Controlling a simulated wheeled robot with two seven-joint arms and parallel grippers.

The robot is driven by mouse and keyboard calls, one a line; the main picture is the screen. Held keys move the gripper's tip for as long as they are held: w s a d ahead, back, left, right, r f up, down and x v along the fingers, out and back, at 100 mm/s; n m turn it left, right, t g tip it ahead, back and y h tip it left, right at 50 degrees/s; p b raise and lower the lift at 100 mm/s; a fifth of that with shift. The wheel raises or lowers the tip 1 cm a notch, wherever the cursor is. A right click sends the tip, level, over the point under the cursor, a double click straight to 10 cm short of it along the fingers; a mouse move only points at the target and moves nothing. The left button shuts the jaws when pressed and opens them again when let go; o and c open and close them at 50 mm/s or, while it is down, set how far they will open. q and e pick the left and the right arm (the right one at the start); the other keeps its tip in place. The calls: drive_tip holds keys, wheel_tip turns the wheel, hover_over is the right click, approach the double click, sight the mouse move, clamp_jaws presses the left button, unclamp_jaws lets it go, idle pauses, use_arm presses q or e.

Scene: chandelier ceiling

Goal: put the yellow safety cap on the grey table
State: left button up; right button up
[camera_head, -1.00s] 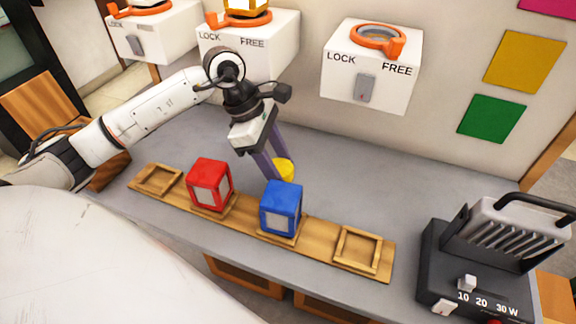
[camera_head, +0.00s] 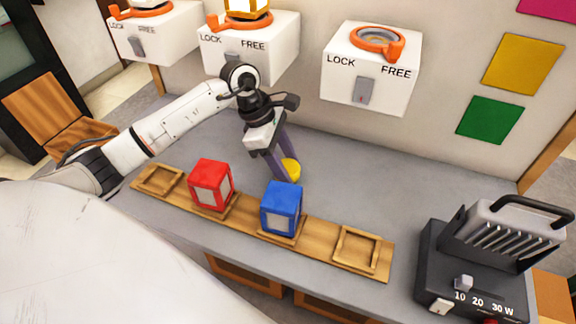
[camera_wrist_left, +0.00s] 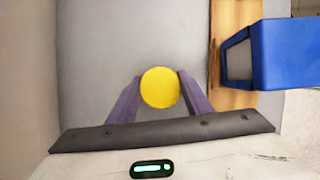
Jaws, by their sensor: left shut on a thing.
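The yellow safety cap (camera_head: 291,167) is a small round yellow piece between the fingertips of my left gripper (camera_head: 283,172). In the left wrist view the cap (camera_wrist_left: 160,87) shows as a yellow disc with a purple finger on each side, and the gripper (camera_wrist_left: 160,92) is shut on it. The cap is low over the grey table (camera_head: 380,190), behind the blue block; I cannot tell whether it touches the surface. My right gripper is not in view.
A wooden rack (camera_head: 333,240) along the table's front holds a red block (camera_head: 211,184) and a blue block (camera_head: 281,208). A dark device (camera_head: 470,265) stands at the right. White LOCK/FREE boxes (camera_head: 345,85) line the wall. The table behind the rack's right end is clear.

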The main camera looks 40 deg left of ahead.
use_arm(q)
drive_tip(key=o, duration=1)
drive_tip(key=shift+r+p, duration=0.15)
drive_tip(key=shift+p, duration=0.15)
drive_tip(key=shift+a+r, duration=0.2)
drive_tip(key=shift+r, duration=0.1)
drive_tip(key=shift+s+a+r+b, duration=0.2)
drive_tip(key=shift+s+a+r, duration=0.05)
drive_tip(key=shift+a+r, duration=0.25)
drive_tip(key=shift+s+a+r+b, duration=0.2)
drive_tip(key=shift+s+a+r, duration=0.05)
drive_tip(key=shift+a+r, duration=0.2)
drive_tip(key=s+a, duration=0.1)
drive_tip(key=a, duration=0.2)
drive_tip(key=s+a+b, duration=0.1)
drive_tip(key=a, duration=0.2)
drive_tip(key=s+a+b, duration=0.1)
drive_tip(key=s+a, duration=0.1)
drive_tip(key=a, duration=0.1)
drive_tip(key=shift+s+a+r, duration=0.1)
drive_tip(key=shift+a, duration=0.3)
